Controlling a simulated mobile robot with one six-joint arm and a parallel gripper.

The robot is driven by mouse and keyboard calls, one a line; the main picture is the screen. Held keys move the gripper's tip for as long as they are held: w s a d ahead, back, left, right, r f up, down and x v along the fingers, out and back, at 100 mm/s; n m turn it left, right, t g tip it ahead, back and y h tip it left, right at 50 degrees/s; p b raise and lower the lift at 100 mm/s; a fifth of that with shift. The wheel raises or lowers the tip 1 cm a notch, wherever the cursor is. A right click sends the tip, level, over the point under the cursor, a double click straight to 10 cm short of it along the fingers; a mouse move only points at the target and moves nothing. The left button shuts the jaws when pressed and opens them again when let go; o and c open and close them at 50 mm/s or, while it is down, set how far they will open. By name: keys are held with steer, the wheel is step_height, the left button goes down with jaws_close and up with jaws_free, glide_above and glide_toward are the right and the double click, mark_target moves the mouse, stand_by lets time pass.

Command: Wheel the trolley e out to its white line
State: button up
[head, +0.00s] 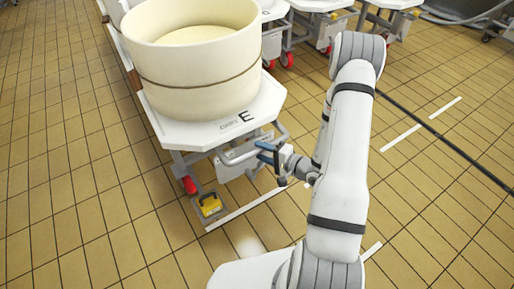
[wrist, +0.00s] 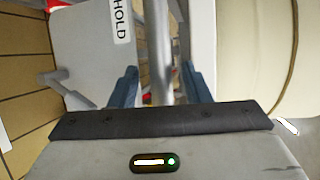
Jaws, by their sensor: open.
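Trolley e (head: 222,128) has a white top marked "E" and carries a large cream vat (head: 195,65). Its grey handle bar (head: 240,157) sticks out at the front. My gripper (head: 268,153) is at the right end of this bar. In the wrist view the bar (wrist: 158,50) runs between the two blue fingers of my gripper (wrist: 160,88). The jaws are open, with gaps beside the bar. A white line (head: 245,208) lies on the floor just in front of the trolley. A yellow pedal (head: 210,205) sits low at the trolley's front, close behind that line.
Other white trolleys (head: 320,5) with red wheels stand behind. More white line pieces (head: 400,138) lie on the tiles to the right, near a black strip (head: 440,138). The tiled floor (head: 80,225) at the left is clear. A panel marked "HOLD" (wrist: 85,50) shows beside the bar.

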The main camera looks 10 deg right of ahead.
steer(key=p+v, duration=0.1)
steer(key=v, duration=0.3)
steer(key=shift+s+d, duration=0.2)
steer(key=shift+d, duration=0.05)
stand_by(0.3)
